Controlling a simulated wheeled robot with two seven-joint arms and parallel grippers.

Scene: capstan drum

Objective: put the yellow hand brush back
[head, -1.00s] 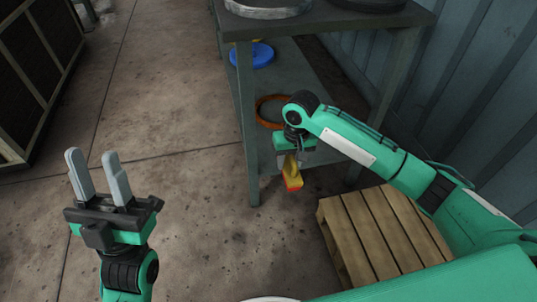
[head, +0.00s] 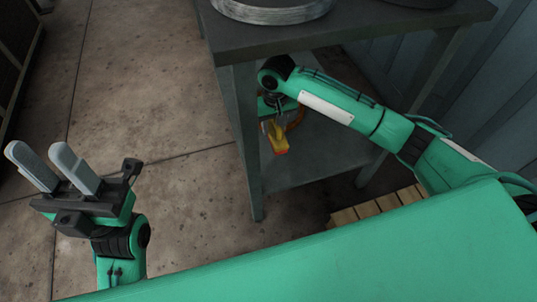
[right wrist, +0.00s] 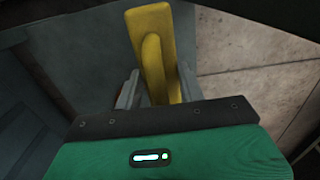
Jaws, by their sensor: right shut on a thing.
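The yellow hand brush (head: 278,137) has a long yellow handle and a reddish end. My right gripper (head: 270,113) is shut on it, and the brush hangs below the gripper at the front of the table's lower shelf. In the right wrist view the brush handle (right wrist: 155,50) stands between the two fingers of the right gripper (right wrist: 157,90). Whether the brush touches the shelf cannot be told. My left gripper (head: 40,158) is open and empty, over the floor at the left.
A dark table (head: 365,33) with a lower shelf (head: 325,155) stands ahead, its front leg (head: 247,150) close to my right gripper. A grey ring (head: 272,10) lies on its top. An orange ring (head: 297,117) is partly hidden behind the gripper. A wooden pallet (head: 375,206) shows at right.

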